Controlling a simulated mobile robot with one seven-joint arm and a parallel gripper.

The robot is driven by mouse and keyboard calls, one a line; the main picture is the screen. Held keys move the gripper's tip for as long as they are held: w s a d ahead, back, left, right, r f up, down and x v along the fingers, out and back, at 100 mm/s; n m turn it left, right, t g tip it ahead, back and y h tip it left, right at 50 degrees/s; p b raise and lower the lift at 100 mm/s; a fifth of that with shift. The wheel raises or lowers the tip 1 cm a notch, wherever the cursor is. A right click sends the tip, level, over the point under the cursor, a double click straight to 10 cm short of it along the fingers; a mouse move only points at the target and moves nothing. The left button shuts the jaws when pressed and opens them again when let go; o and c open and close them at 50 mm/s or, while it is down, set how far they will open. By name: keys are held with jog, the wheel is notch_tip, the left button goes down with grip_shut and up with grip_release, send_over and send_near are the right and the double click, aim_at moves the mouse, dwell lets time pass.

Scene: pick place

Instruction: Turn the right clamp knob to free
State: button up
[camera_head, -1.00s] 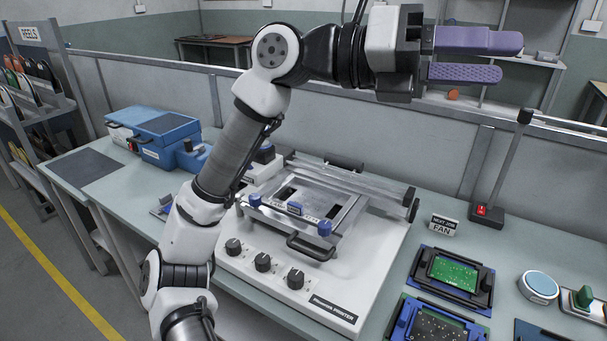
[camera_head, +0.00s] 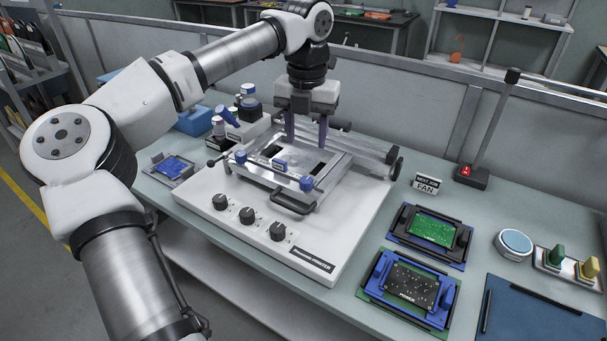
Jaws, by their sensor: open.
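The stencil printer (camera_head: 335,232) is a white base with a metal frame on top. Its right clamp knob (camera_head: 307,184) is blue and sits at the frame's front right corner. The left clamp knob (camera_head: 241,157) is blue too, at the front left. My gripper (camera_head: 306,146) points down over the back part of the frame, behind the right knob. Its two purple fingers are apart with nothing between them. I cannot tell the exact height of the fingertips above the frame.
Several black knobs (camera_head: 247,215) line the printer's front. A black handle (camera_head: 292,204) sticks out before the frame. Right of the printer are a green board in a black holder (camera_head: 432,231), a blue fixture (camera_head: 408,288) and a lamp post (camera_head: 490,130). Bottles (camera_head: 218,127) stand behind left.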

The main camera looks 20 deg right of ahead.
aim_at(307, 179)
notch_tip(307, 179, down, 11)
jog(key=shift+f+p, duration=0.1)
jog(key=shift+p, duration=0.85)
jog(key=c, duration=1)
